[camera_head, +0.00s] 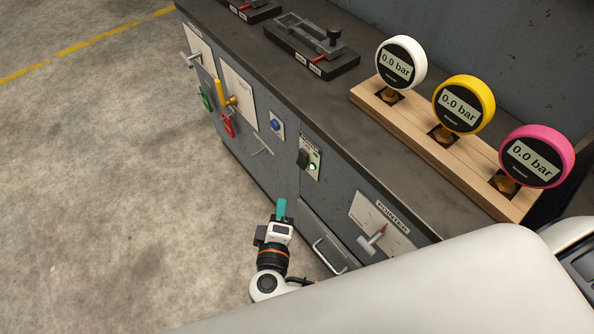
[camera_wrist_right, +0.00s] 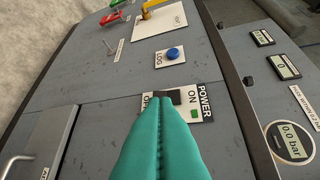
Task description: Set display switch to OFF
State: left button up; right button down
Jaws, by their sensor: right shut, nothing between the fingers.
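The switch plate (camera_head: 309,158) sits on the grey cabinet front in the head view, with a black switch (camera_head: 303,158) and a lit green light (camera_head: 312,167). In the right wrist view the plate (camera_wrist_right: 205,100) reads POWER and ON, and the green light (camera_wrist_right: 194,113) is beside ON. The word at the other end is partly covered by my fingers. The black switch (camera_wrist_right: 174,96) shows just past the fingertips. My right gripper (camera_head: 281,204) is shut and empty, below and left of the plate in the head view. Its teal fingers (camera_wrist_right: 164,104) point toward the switch. Contact cannot be told.
A blue button (camera_head: 276,125), a red handle (camera_head: 228,124) and a yellow lever (camera_head: 220,93) are further along the cabinet front. A pointer panel (camera_head: 378,228) and a drawer handle (camera_head: 329,254) are nearer. Several gauges stand on a wooden block (camera_head: 420,125) on top. The floor at left is clear.

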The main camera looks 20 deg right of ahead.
send_near(300, 164)
jog(key=w+a, duration=0.1)
jog(key=w, duration=0.4)
jog(key=d, duration=0.1)
jog(key=d+p, duration=0.1)
jog(key=d, duration=0.1)
jog(key=shift+w+f, duration=0.3)
jog(key=shift+f, duration=0.1)
jog(key=shift+w+d, duration=0.1)
jog(key=shift+f, duration=0.1)
jog(key=shift+d+f+n+b, duration=0.3)
jog(key=shift+f+b, duration=0.2)
jog(key=shift+b, duration=0.35)
jog(key=shift+r+t, duration=0.3)
jog(key=shift+r, duration=0.05)
jog(key=shift+w, duration=0.1)
